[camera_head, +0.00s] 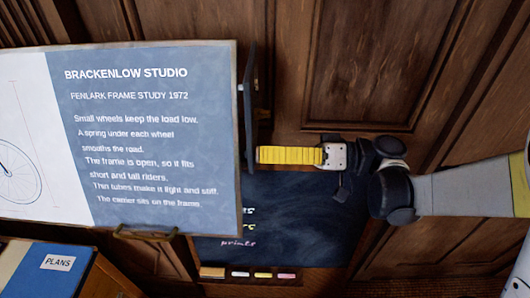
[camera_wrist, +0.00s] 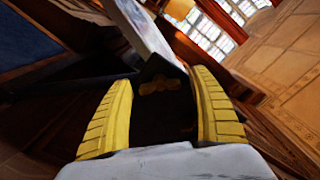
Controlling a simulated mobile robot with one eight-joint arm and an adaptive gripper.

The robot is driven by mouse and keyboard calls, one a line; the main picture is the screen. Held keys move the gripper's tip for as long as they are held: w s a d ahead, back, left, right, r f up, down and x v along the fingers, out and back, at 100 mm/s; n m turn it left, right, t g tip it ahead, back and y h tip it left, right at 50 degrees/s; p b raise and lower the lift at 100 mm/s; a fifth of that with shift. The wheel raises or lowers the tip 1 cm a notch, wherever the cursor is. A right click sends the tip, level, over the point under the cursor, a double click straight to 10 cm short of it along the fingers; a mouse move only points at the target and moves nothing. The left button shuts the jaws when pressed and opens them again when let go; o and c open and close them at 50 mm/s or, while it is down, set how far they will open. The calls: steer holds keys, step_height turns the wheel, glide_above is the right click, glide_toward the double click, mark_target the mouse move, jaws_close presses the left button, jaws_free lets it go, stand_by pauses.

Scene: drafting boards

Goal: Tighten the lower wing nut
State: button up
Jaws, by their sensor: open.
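A dull brass wing nut (camera_wrist: 160,87) shows in the wrist view on a dark plate, between and beyond my fingertips. I cannot tell from this view alone whether it is the lower one. My gripper (camera_head: 260,155) is open, with yellow ridged fingers pointing left at the dark bracket (camera_head: 251,100) on the board's right edge. In the wrist view the two fingers of my gripper (camera_wrist: 163,80) stand wide apart with nothing held. In the head view the wing nut is not visible, and the gap at the fingertips is too small to judge.
The tilted drafting board (camera_head: 160,215) with a printed sheet fills the left. A chalkboard (camera_head: 300,220) with chalk pieces on its ledge lies below my gripper. A blue PLANS folder (camera_head: 40,268) is at lower left. Wooden panelling (camera_head: 380,60) stands behind.

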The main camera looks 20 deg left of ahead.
steer(key=c, duration=1.2)
